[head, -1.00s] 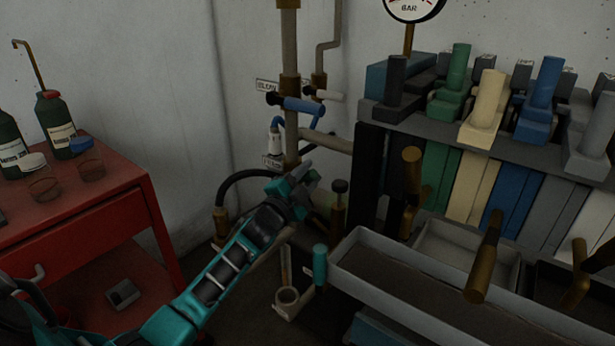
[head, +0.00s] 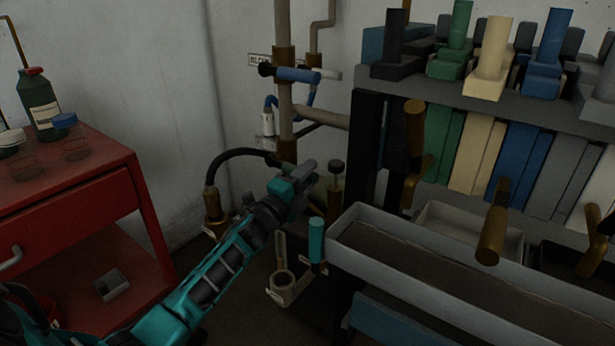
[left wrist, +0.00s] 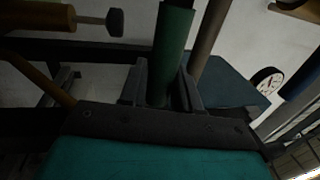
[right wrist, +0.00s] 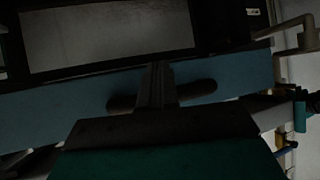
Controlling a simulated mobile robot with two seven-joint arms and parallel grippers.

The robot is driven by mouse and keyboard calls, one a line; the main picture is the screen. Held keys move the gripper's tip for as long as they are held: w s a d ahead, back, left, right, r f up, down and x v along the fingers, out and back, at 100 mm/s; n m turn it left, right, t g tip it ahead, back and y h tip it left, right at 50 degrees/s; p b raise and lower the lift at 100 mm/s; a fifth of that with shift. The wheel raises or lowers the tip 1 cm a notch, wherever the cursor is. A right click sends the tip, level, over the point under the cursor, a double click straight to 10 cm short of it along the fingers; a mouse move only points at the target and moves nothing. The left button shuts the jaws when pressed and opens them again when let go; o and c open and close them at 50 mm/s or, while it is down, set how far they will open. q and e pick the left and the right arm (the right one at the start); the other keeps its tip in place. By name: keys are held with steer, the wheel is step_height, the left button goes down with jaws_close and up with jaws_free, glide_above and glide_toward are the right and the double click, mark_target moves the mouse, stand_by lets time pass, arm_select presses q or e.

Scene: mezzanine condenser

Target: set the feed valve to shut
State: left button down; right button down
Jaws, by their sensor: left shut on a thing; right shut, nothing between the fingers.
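My left gripper (head: 304,178) reaches in beside the pipework at the wall, low in the corner. In the left wrist view, its fingers (left wrist: 162,92) are shut on a green handle (left wrist: 174,42), which sticks out beyond them. I take this handle for the feed valve's lever.
A blue-handled valve (head: 298,75) sits higher on the pipe. A dark-knobbed brass fitting (head: 336,180) stands right of my left gripper. A grey trough (head: 430,268) and rack shelf (head: 540,103) fill the right. A red cart (head: 75,205) with bottles stands left.

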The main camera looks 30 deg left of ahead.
arm_select(q)
steer(key=shift+f, duration=0.15)
steer(key=c, duration=0.9)
jaws_free()
steer(key=p+v, duration=0.1)
steer(key=v, duration=1.2)
